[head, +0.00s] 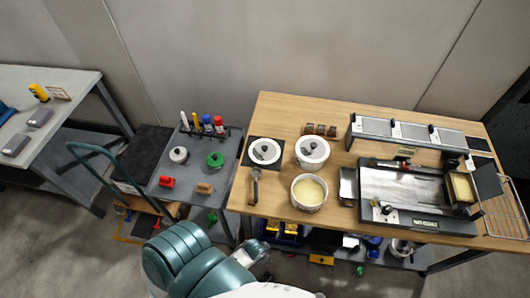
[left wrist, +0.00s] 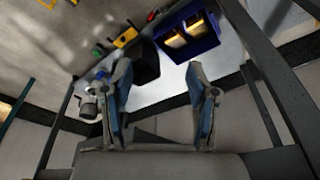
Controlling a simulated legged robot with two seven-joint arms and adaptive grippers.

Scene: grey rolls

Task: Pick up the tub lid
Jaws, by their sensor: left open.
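A round white lid (head: 264,151) with a dark grey knob lies on a black mat at the left of the wooden bench. A similar white lid (head: 312,149) with a dark knob sits on a tub to its right; I cannot tell which lid is meant. An open white tub (head: 308,192) holding something pale yellow stands in front. My left gripper (left wrist: 159,68) shows in the left wrist view with its two fingers apart and nothing between them. It faces the items under the bench, away from both lids. My right gripper is not in view.
A dark-handled tool (head: 254,187) lies near the bench's left edge. A slicer-like machine (head: 405,196) fills the right side. A grey cart (head: 190,175) with bottles stands left. Below the bench, a blue bin (left wrist: 187,38) holds yellow items.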

